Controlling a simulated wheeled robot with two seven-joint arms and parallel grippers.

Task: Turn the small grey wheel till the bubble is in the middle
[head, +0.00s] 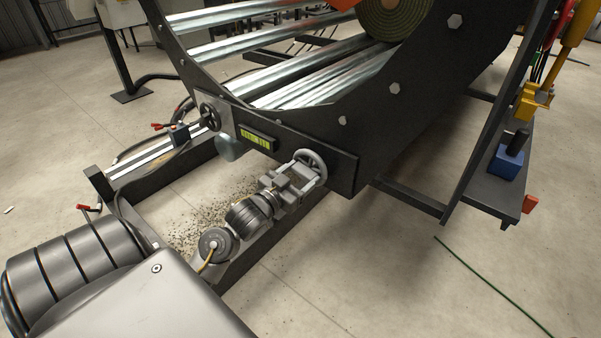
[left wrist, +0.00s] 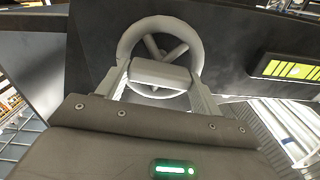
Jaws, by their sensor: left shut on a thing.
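The small grey wheel (head: 311,160) is mounted on the dark side plate of the machine, right of the yellow-green bubble level (head: 256,138). My left gripper (head: 305,174) is shut on the wheel's rim. In the left wrist view the wheel (left wrist: 159,22) shows beyond the gripper (left wrist: 161,76), its rim between the fingers. The level (left wrist: 289,69) shows at the right there, with dark lines on its vial. A pale spot lies near the lines, but I cannot tell exactly where the bubble sits. My right gripper is out of view.
A black handwheel (head: 208,117) sits left of the level. Steel rollers (head: 300,80) and a turf roll (head: 394,14) lie above. A dark frame rail (head: 262,252) runs below my arm. A blue box (head: 507,164) stands on the right-hand shelf. Floor at the lower right is clear, except for a green cord.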

